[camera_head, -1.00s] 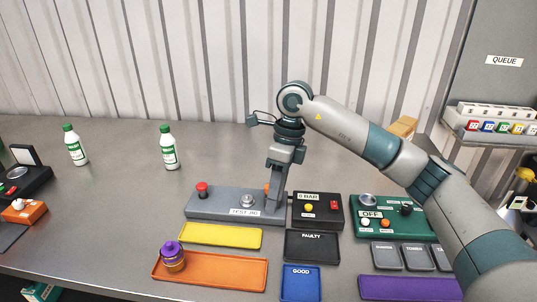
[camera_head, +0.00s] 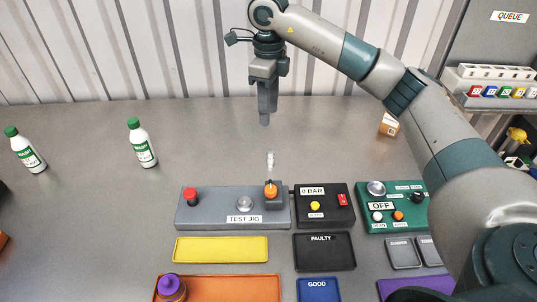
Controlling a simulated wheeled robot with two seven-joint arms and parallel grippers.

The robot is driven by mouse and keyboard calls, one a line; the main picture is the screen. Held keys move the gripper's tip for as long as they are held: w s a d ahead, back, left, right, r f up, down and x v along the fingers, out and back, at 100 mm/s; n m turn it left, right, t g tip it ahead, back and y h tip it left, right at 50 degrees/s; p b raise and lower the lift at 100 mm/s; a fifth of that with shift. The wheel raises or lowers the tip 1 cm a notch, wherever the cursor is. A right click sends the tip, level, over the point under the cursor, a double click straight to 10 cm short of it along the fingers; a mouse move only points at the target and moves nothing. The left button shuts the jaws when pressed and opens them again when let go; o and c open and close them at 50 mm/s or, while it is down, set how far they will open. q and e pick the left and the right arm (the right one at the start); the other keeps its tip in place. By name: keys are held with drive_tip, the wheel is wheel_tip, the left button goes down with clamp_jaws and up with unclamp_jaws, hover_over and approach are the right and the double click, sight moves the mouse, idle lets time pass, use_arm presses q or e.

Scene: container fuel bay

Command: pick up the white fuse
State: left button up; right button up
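My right gripper (camera_head: 265,118) points down above the bench, behind the test jig (camera_head: 215,217). I see its fingers nearly edge-on, so their gap cannot be judged, and nothing clearly shows between them. A small pale upright piece (camera_head: 270,160) stands just above the jig's orange knob (camera_head: 270,190) in the picture, below and apart from the fingertips. I cannot tell whether it is the white fuse or part of the jig. The queue rack (camera_head: 470,101) at the upper right has a row of coloured square marks, with a whitish one at the right end. My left gripper is out of view.
Two green-capped bottles (camera_head: 141,145) stand at the left. Yellow (camera_head: 220,248), orange (camera_head: 240,288), black FAULTY (camera_head: 325,254) and blue GOOD (camera_head: 318,292) trays lie in front. A purple-topped item (camera_head: 170,287) is in the orange tray. Control boxes (camera_head: 377,211) and a small carton (camera_head: 388,125) are right.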

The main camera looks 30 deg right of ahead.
drive_tip(key=p, duration=0.5)
approach(270, 151)
drive_tip(key=f, duration=0.6)
drive_tip(key=shift+a, duration=0.2)
drive_tip(key=shift+f, duration=0.5)
drive_tip(key=shift+d+f+p, duration=0.1)
drive_tip(key=shift+f+p, duration=0.55)
drive_tip(key=shift+p, duration=0.25)
wheel_tip(270, 151, down, 3)
drive_tip(key=shift+s+d+r+p, duration=0.1)
drive_tip(key=shift+p, duration=0.75)
drive_tip(key=shift+f, duration=0.55)
